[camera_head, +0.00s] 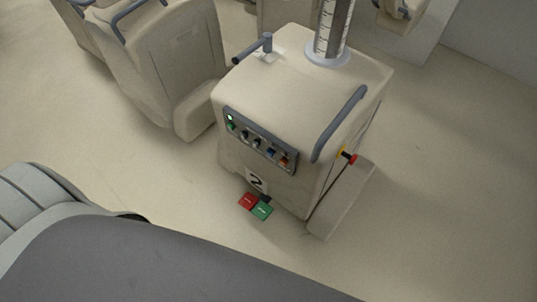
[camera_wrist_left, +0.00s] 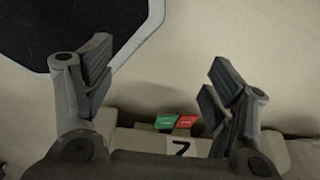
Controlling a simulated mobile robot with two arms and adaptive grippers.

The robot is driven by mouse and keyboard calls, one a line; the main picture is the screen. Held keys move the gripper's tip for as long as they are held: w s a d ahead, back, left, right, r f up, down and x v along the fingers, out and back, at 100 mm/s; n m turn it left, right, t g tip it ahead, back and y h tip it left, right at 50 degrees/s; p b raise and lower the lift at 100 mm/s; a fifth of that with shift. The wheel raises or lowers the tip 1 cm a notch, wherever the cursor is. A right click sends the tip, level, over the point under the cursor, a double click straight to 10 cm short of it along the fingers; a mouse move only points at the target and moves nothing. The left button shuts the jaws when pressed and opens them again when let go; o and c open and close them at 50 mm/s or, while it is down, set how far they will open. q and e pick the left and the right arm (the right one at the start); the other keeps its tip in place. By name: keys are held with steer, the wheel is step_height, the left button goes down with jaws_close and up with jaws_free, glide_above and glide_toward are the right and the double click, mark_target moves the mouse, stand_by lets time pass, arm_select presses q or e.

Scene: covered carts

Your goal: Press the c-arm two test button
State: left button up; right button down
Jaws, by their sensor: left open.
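The cart marked 2 (camera_head: 257,182) is a cream, covered unit in the middle of the head view. On its front is a dark control panel (camera_head: 260,139) with a lit white lamp, a green button, dark knobs, and blue and orange controls. Labels are too small to read, so I cannot tell which is the test button. My left gripper (camera_wrist_left: 162,82) is open and empty in the left wrist view. Beyond its fingers are the 2 label (camera_wrist_left: 180,148) and the pedals. The control panel is not visible there. The left gripper does not show in the head view. My right gripper is not in view.
A red pedal (camera_head: 248,200) and a green pedal (camera_head: 262,211) lie on the floor before the cart. Another covered cart (camera_head: 160,60) stands at left. Floor at right is clear.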

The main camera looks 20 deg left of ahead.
arm_select(q)
jaws_close()
stand_by(0.3)
stand_by(1.2)
